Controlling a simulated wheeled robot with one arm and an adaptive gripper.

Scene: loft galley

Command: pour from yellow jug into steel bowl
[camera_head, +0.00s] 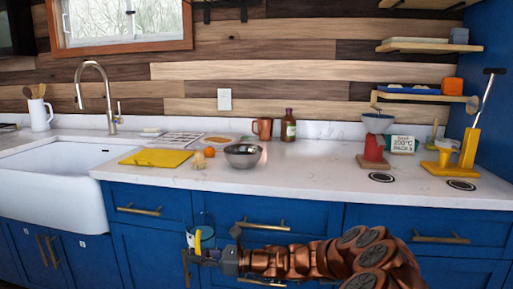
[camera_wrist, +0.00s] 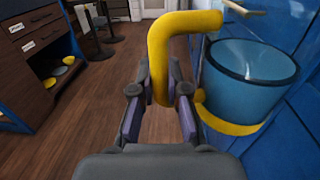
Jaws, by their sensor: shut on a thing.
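The steel bowl (camera_head: 243,157) stands on the white counter, with an orange-brown ball beside its left side. The yellow jug (camera_head: 205,236) shows as a bluish see-through vessel with yellow parts, in front of the blue cabinet doors and lower in the picture than the counter edge. In the wrist view, the jug's blue cup (camera_wrist: 250,82) has a yellow band low on it and a thick yellow handle (camera_wrist: 160,55). My gripper (camera_wrist: 159,108) is shut on that handle; it also shows in the head view (camera_head: 207,257). The jug looks roughly upright. I cannot tell whether it holds anything.
Left of the bowl lie a yellow cloth or board (camera_head: 155,158) and the small ball (camera_head: 209,152). A copper mug (camera_head: 263,128) and a dark bottle (camera_head: 288,126) stand behind it.

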